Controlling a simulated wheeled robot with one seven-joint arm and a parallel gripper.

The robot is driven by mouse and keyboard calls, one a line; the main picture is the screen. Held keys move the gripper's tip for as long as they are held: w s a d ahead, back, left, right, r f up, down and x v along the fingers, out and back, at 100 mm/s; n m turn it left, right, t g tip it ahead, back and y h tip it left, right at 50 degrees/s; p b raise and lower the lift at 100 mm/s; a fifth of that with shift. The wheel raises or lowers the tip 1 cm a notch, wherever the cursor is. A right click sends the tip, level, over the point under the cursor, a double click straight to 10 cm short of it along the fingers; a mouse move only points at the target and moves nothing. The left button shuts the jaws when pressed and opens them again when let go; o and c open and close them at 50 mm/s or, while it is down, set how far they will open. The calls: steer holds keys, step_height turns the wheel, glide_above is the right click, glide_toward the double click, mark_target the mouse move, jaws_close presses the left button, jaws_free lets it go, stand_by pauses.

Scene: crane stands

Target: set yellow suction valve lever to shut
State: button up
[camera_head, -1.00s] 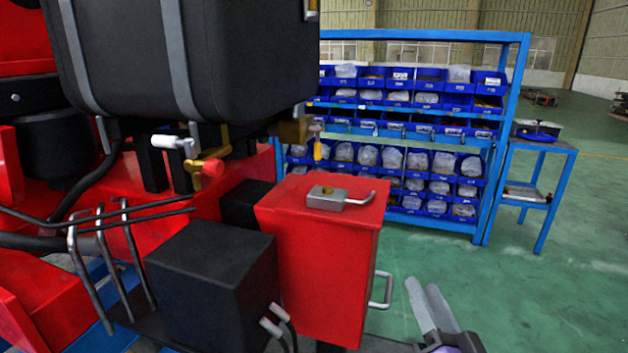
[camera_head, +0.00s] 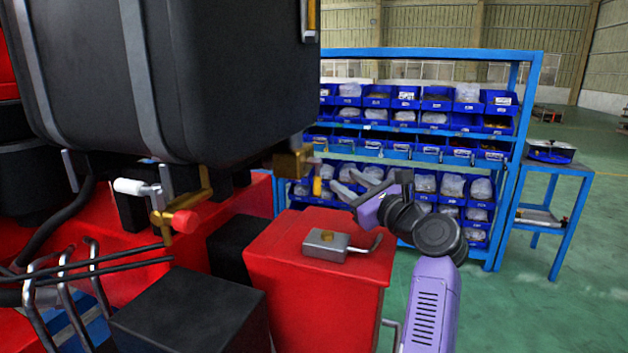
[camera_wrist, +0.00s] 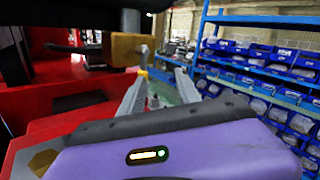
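The yellow suction valve lever (camera_head: 317,186) hangs down from a brass valve block (camera_head: 290,163) under the right end of the black tank. In the wrist view the brass block (camera_wrist: 130,48) is ahead, and a bit of the yellow lever (camera_wrist: 143,72) shows just above the left fingertip. My gripper (camera_head: 345,180) is to the right of the lever, fingers pointing left toward it. The wrist view shows the fingers of my gripper (camera_wrist: 160,80) apart, with nothing clearly held. I cannot tell whether a finger touches the lever.
A red box (camera_head: 310,285) with a grey latch and bent handle (camera_head: 340,246) stands below my gripper. Another brass valve with a red knob (camera_head: 180,221) and a white-handled lever (camera_head: 135,187) are at left. The black tank (camera_head: 190,80) hangs above. Blue bin shelves (camera_head: 520,100) stand behind.

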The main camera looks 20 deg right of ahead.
mark_target(320, 185)
steer(key=shift+a+f+m+g+y, duration=0.5)
steer(key=shift+a+f+m+y, duration=0.3)
steer(key=shift+a+f, duration=0.25)
steer(key=shift+s+a+m, duration=0.15)
steer(key=shift+a+m, duration=0.05)
steer(key=shift+m, duration=0.1)
steer(key=shift+p+x, duration=0.3)
steer(key=shift+x, duration=3.6)
steer(key=shift+f, duration=0.15)
jaws_close()
